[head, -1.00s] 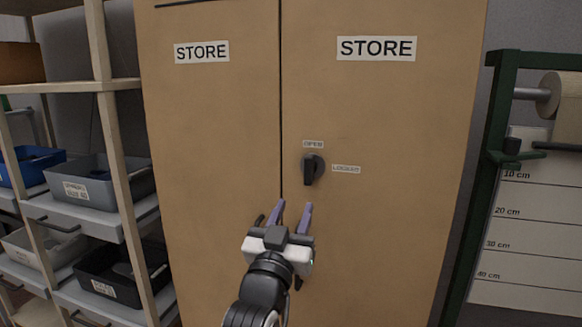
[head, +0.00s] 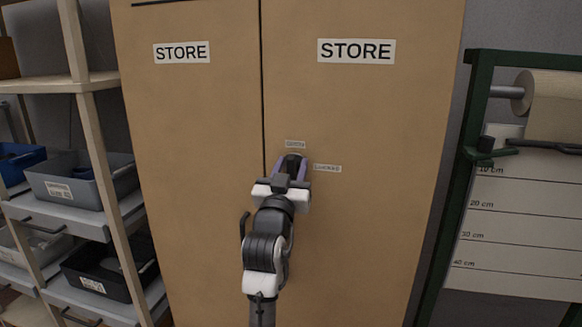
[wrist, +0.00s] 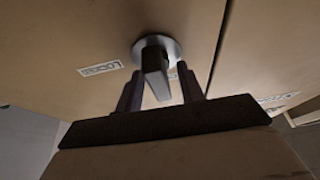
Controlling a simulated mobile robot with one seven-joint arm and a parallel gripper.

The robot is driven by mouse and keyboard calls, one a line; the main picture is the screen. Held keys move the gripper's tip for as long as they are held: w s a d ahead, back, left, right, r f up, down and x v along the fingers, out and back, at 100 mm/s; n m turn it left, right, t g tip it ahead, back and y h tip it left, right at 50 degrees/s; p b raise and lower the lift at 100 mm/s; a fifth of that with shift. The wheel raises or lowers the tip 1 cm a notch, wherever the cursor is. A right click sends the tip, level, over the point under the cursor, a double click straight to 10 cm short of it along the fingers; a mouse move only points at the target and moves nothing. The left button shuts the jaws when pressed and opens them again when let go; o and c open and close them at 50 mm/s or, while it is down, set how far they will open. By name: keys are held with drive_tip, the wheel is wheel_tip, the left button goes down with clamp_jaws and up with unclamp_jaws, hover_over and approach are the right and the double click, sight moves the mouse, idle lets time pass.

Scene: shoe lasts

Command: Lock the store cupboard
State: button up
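The tan store cupboard (head: 200,130) stands closed, with two doors and a STORE sign on each. Its dark turning knob (head: 293,163) is on the right door, below the OPEN label (head: 295,144) and left of the LOCKED label (head: 327,168). In the wrist view the knob (wrist: 155,72) has a grey round base and a dark grip standing out from it. My gripper (head: 290,168) is at the knob, its purple fingers on either side. The wrist view shows gaps between the grip and both fingers, so my gripper (wrist: 160,88) is open around it. The head view partly hides the knob.
A shelf rack (head: 95,150) with grey, blue and black bins stands close on the left. A green frame (head: 470,150) with a paper roll (head: 555,105) and a height chart stands on the right. The cupboard front around the knob is otherwise clear.

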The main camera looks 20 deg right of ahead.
clamp_jaws()
drive_tip(key=shift+f+m+b, duration=0.1)
drive_tip(key=shift+m+b, duration=0.3)
drive_tip(key=shift+b, duration=0.05)
drive_tip(key=m+g+h+b, duration=0.1)
drive_tip(key=m+b, duration=0.2)
drive_tip(key=shift+f+m+h+b, duration=0.15)
drive_tip(key=shift+m+h+b, duration=0.15)
drive_tip(key=shift+m+h, duration=0.1)
drive_tip(key=m+g+b, duration=0.1)
drive_tip(key=m+b, duration=0.1)
drive_tip(key=m, duration=0.1)
drive_tip(key=m+g+h+b, duration=0.1)
drive_tip(key=m+g+b, duration=0.1)
drive_tip(key=m, duration=0.1)
drive_tip(key=shift+s+h, duration=0.1)
drive_tip(key=shift+h, duration=0.2)
drive_tip(key=m+g+b, duration=0.1)
drive_tip(key=m, duration=0.2)
drive_tip(key=m+g+b, duration=0.1)
drive_tip(key=m+g, duration=0.1)
drive_tip(key=m, duration=0.2)
drive_tip(key=shift+s+d+b, duration=0.1)
drive_tip(key=shift+d+b, duration=0.1)
drive_tip(key=shift+b, duration=0.1)
drive_tip(key=m+g, duration=0.1)
drive_tip(key=m, duration=0.1)
drive_tip(key=m+y, duration=0.1)
drive_tip(key=m, duration=0.1)
drive_tip(key=shift+m+g, duration=0.4)
